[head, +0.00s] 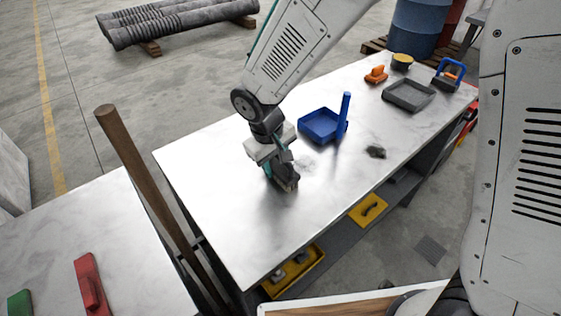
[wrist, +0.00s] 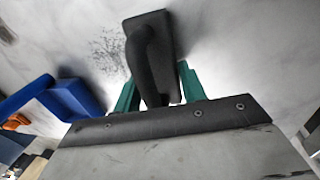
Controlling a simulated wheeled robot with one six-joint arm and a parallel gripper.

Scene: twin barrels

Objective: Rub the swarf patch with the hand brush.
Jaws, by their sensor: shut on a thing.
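My gripper (head: 277,170) is shut on the dark hand brush (head: 289,184), low over the metal-topped bench. In the wrist view the brush (wrist: 158,45) shows as a dark block with a raised handle, between the green fingers of my gripper (wrist: 160,92). The swarf patch (wrist: 108,45) is a scatter of fine dark specks just left of the brush in the wrist view. In the head view the patch (head: 307,164) is a faint grey smudge right of my gripper, partly hidden. I cannot tell whether the brush touches the bench.
A blue dustpan (head: 318,126) with an upright handle stands behind the patch. A dark ragged clump (head: 376,152) lies to the right. The bench front (head: 225,245) is clear.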

